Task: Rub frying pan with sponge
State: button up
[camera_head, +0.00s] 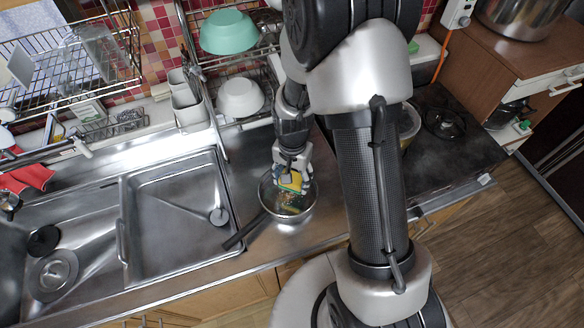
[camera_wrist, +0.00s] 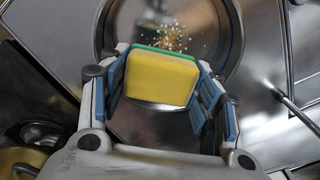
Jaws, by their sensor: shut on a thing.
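The frying pan (camera_head: 268,208) sits on the steel counter right of the sink, its dark handle pointing to the lower left. My gripper (camera_head: 291,172) is above the pan, shut on the yellow and green sponge (camera_head: 290,182). In the wrist view the sponge (camera_wrist: 162,78) is between the blue-padded fingers of my gripper (camera_wrist: 160,88), yellow side toward the camera. The pan (camera_wrist: 235,40) shows behind it, with light crumbs (camera_wrist: 172,38) on its floor. I cannot tell whether the sponge touches the pan.
The sink (camera_head: 170,220) lies to the left, with a ladle inside. A dish rack with a green bowl (camera_head: 229,32) and a white bowl (camera_head: 240,98) stands behind. The dark stove (camera_head: 450,150) is to the right. Bare counter lies in front of the pan.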

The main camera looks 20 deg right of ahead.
jog(key=shift+r+p, duration=1.05)
jog(key=shift+r, duration=0.65)
jog(key=shift+d, duration=0.1)
